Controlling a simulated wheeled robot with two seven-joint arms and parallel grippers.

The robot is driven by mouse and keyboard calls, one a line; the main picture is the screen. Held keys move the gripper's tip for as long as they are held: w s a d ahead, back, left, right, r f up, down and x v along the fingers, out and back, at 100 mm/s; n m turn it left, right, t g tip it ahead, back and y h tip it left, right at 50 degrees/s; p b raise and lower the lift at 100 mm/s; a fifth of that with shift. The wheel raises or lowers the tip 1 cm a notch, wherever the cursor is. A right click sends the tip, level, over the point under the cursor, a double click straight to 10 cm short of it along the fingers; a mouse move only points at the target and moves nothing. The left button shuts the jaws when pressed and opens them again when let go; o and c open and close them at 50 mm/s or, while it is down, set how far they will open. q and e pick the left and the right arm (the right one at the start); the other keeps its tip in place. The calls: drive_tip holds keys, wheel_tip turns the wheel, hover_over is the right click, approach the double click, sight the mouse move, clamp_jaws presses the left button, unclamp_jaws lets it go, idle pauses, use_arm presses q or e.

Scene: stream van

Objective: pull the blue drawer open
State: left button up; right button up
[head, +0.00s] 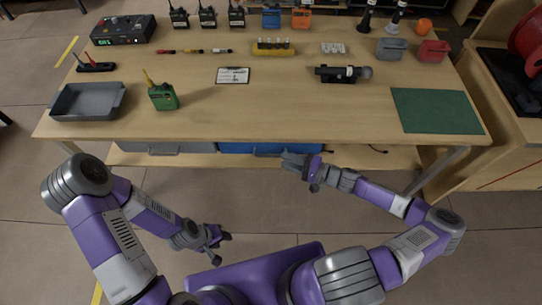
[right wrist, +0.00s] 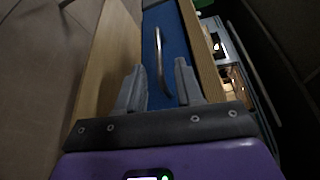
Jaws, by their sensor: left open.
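The blue drawer (head: 236,148) is under the front edge of the wooden table, right of a grey drawer (head: 140,147). The drawer front looks flush between wooden edges. My right gripper (head: 287,162) is at the drawer front in the head view. In the right wrist view, its open fingers (right wrist: 160,88) stand either side of the handle's near end; contact cannot be told. My left gripper (head: 222,244) is open and empty, low in front of the table and away from the drawer.
The tabletop (head: 300,110) above holds a grey tray (head: 88,101), a green radio (head: 163,97), a clipboard (head: 233,75) and a green mat (head: 436,111). A lower wooden shelf (head: 390,158) runs beneath the drawers. The floor before the table is clear apart from my arms.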

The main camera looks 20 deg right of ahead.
sight(271, 156)
drive_tip(key=b+x, duration=0.1)
drive_tip(key=x, duration=0.6)
drive_tip(key=shift+s, duration=0.1)
clamp_jaws()
